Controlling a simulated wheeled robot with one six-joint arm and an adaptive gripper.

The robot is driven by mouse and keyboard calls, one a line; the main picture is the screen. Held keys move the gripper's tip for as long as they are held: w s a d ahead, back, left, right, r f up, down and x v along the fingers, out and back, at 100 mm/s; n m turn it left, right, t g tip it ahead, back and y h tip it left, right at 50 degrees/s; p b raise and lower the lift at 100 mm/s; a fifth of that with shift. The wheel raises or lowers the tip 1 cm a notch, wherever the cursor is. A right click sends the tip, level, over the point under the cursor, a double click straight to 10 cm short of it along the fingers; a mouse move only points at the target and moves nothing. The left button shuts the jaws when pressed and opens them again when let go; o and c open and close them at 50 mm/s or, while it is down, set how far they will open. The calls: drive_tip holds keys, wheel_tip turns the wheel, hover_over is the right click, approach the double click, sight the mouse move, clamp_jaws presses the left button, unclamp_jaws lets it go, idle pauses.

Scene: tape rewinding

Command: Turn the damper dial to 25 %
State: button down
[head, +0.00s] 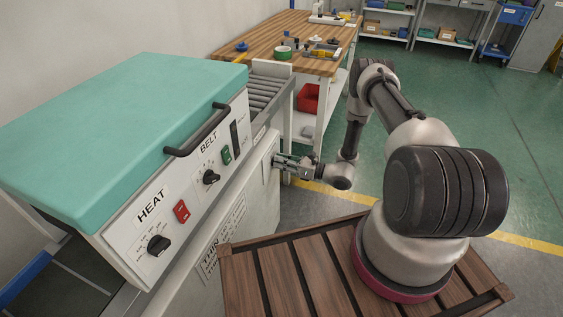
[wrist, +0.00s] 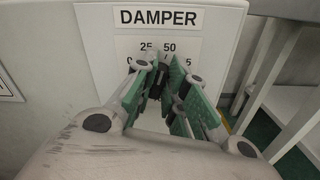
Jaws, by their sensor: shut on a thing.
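The damper dial (wrist: 156,88) is on a white panel under a DAMPER label (wrist: 158,18). Only a dark bit of it shows between the green-padded fingers. My gripper (wrist: 163,78) is shut on the dial. The printed scale (wrist: 158,47) shows 25 at upper left and 50 at upper right; the fingers partly cover the lower marks. The dial's pointer is hidden, so its setting cannot be read. In the head view my gripper (head: 283,162) is against the white cabinet side (head: 262,190), and the dial is not visible there.
The teal-lidded machine (head: 130,120) stands at left, with a black handle (head: 198,132), a HEAT knob (head: 158,245) and a BELT knob (head: 211,177). A roller conveyor (head: 265,90) and a wooden bench (head: 290,35) lie beyond. Green floor (head: 490,110) is open at right.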

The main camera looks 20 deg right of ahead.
drive_tip(key=n, duration=0.6)
drive_tip(key=shift+s+a+n, duration=0.15)
drive_tip(key=shift+s+n, duration=0.05)
drive_tip(key=shift+n, duration=0.1)
idle(0.3)
drive_tip(key=c, duration=1.5)
unclamp_jaws()
drive_tip(key=shift+o, duration=0.2)
drive_tip(key=v, duration=1.2)
